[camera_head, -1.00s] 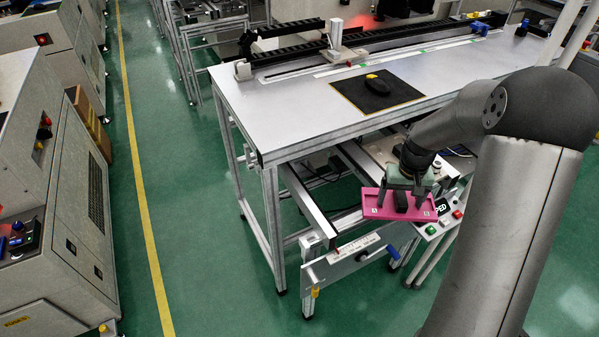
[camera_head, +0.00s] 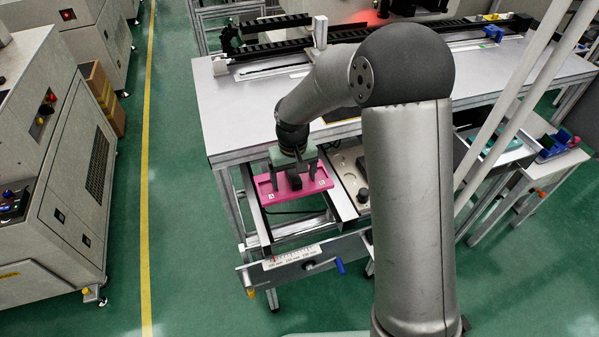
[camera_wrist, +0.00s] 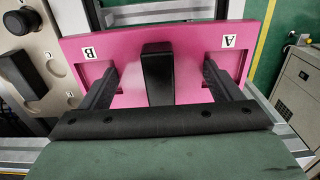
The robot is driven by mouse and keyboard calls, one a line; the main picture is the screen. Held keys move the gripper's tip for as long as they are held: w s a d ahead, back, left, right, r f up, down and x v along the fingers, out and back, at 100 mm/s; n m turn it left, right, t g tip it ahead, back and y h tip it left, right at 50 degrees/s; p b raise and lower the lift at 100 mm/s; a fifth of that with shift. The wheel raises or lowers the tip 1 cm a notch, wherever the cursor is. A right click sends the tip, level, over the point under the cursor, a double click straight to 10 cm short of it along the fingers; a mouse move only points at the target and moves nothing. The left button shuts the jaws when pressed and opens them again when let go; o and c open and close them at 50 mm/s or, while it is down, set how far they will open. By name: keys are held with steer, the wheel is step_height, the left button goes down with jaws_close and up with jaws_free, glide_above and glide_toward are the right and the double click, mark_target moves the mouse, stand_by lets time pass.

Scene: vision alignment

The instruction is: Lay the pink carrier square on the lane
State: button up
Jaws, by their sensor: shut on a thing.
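The pink carrier (camera_head: 300,194) is a flat plate with a label A at its left and B at its right in the head view. My gripper (camera_head: 293,184) is shut on it from above, fingers wide apart. In the wrist view the fingers (camera_wrist: 160,75) reach into the plate's two recesses, one on each side of a black upright block (camera_wrist: 157,73). The carrier (camera_wrist: 190,38) looks slightly turned there. It is over the open metal frame below the table, which seems to be the lane, between a left rail (camera_head: 258,228) and a right rail (camera_head: 337,190). Contact with the rails cannot be told.
The table (camera_head: 232,112) stands directly behind the carrier. A beige panel (camera_head: 350,172) with round dark parts is close on the right. A front bar with a scale label (camera_head: 292,256) and a blue handle (camera_head: 340,266) crosses the front. Open floor is at left.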

steer(key=shift+s, duration=0.1)
steer(key=shift+f+b, duration=0.3)
steer(key=shift+b, duration=0.15)
steer(key=shift+d+f+b, duration=0.1)
steer(key=shift+f+b, duration=2.5)
steer(key=shift+f, duration=0.8)
steer(key=shift+f, duration=0.3)
steer(key=o, duration=1)
steer(key=shift+o, duration=0.2)
step_height(320, 180, up, 18)
steer(key=shift+f+b, duration=0.25)
steer(key=shift+b, duration=0.5)
steer(key=s+d+f+m, duration=0.1)
steer(key=s+d+f, duration=0.1)
steer(key=s+d, duration=0.5)
steer(key=s+d+f+m, duration=0.2)
steer(key=s+d, duration=0.5)
steer(key=s, duration=1.1)
steer(key=shift+s+f, duration=0.15)
steer(key=shift+f, duration=0.15)
